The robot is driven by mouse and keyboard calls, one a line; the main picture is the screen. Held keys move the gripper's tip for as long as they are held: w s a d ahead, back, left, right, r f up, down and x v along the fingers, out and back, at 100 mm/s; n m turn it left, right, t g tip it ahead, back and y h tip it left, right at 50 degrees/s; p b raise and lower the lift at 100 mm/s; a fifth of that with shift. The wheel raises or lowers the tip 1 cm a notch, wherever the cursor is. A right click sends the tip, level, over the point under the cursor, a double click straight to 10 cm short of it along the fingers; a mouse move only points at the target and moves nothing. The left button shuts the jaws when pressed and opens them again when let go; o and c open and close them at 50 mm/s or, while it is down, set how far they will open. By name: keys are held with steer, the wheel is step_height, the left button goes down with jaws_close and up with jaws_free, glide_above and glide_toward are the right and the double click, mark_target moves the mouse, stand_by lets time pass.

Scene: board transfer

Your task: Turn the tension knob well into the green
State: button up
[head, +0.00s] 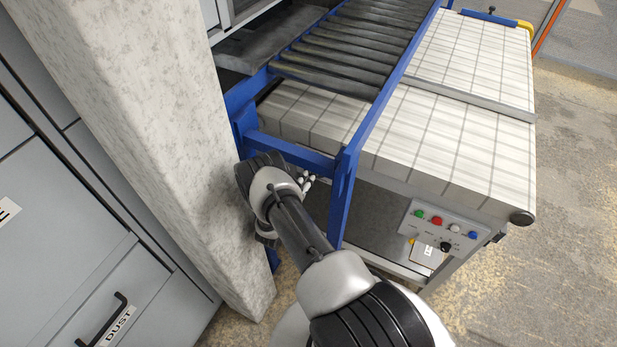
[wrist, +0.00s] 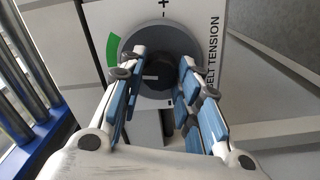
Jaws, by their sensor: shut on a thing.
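The tension knob (wrist: 158,45) is a round dark grey dial with a black centre on a white panel (wrist: 213,25) marked "BELT TENSION". A plus sign is at the top and a green arc (wrist: 113,54) runs along the dial's left side. My gripper (wrist: 156,72) is shut on the knob, with one blue-padded finger on each side of its black centre. In the head view my gripper (head: 308,181) reaches under the blue frame, where the knob is hidden.
A blue conveyor frame (head: 345,190) stands close to my arm's right, with a pale pillar (head: 165,150) close on its left. A control box with coloured buttons (head: 440,225) hangs from the belt table (head: 455,150). Grey drawers are at far left. Open floor lies to the right.

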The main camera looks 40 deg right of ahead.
steer(key=shift+w+m, duration=0.1)
steer(key=shift+m, duration=0.8)
steer(key=shift+r, duration=0.1)
steer(key=o, duration=1.1)
steer(key=shift+a, duration=0.1)
steer(key=v, duration=0.7)
steer(key=shift+a, duration=0.15)
steer(key=shift+a, duration=0.15)
